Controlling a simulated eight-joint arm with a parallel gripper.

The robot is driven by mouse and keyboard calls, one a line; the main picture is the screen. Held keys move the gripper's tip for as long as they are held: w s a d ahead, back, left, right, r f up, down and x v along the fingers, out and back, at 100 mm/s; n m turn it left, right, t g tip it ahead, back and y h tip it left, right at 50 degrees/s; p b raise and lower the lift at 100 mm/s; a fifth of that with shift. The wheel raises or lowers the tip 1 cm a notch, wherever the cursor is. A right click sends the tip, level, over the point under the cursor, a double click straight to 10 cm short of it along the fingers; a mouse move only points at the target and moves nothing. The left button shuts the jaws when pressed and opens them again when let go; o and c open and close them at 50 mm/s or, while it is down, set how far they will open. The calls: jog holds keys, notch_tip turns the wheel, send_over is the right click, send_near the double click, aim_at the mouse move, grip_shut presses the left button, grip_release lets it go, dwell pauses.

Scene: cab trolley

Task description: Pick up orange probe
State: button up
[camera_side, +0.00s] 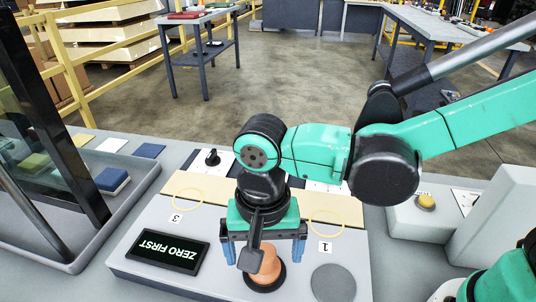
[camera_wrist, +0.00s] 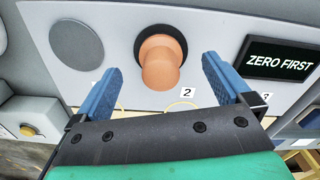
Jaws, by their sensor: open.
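The orange probe (camera_side: 268,266) is a rounded, peach-orange peg standing in a dark round socket on the grey panel. In the wrist view the probe (camera_wrist: 160,70) shows ahead of my gripper, between the lines of its two fingers. My gripper (camera_side: 263,254) points down over the probe with its blue fingers spread wide, one on each side. In the wrist view the gripper (camera_wrist: 161,68) is open and empty, with gaps between both fingers and the probe. A dark part of my gripper hides the probe's upper part in the side view.
A black "ZERO FIRST" display (camera_side: 168,251) lies left of the probe, and a flat grey disc (camera_side: 333,283) lies right of it. Yellow rings with number labels mark the beige strip behind. A grey tray (camera_side: 136,200) stands at left, and a grey box (camera_side: 500,225) at right.

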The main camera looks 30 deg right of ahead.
aim_at(264, 262)
jog(key=shift+f, duration=1.6)
jog(key=c, duration=1.5)
jog(key=shift+o, duration=0.2)
jog(key=shift+r, duration=0.1)
